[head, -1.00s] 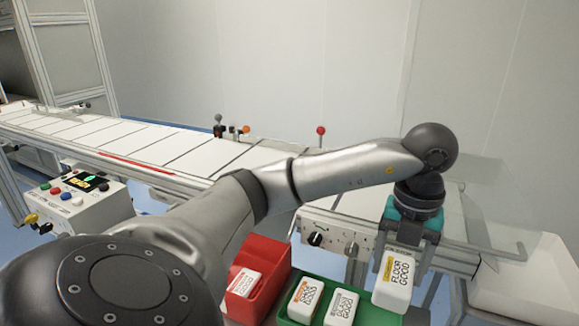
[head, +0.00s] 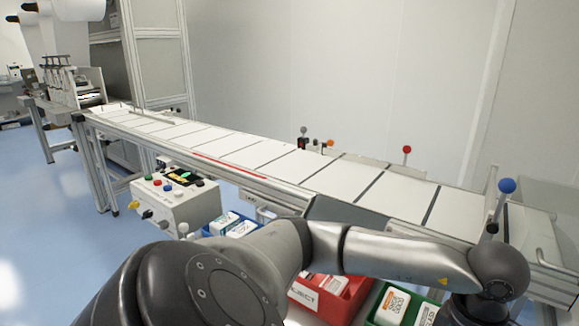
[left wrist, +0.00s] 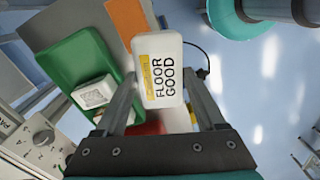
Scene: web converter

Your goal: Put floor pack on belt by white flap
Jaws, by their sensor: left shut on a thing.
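The floor pack (left wrist: 160,72) is a white pack with a yellow label strip and the words FLOOR GOOD. In the left wrist view it sits between the two fingers of my left gripper (left wrist: 158,88), which is shut on it. In the head view the arm runs along the bottom to the lower right, and the gripper and pack are out of sight. The long white belt (head: 285,170) crosses the head view behind the arm, divided by dark cross lines. I cannot tell which part is the white flap. My right gripper is not in view.
A red bin (head: 343,298), a green bin (head: 372,316) and a blue bin (head: 214,224) with packs stand before the belt. A control box (head: 160,205) stands left. Levers with a red knob (head: 407,150) and blue knob (head: 507,186) rise by the belt. The belt top looks empty.

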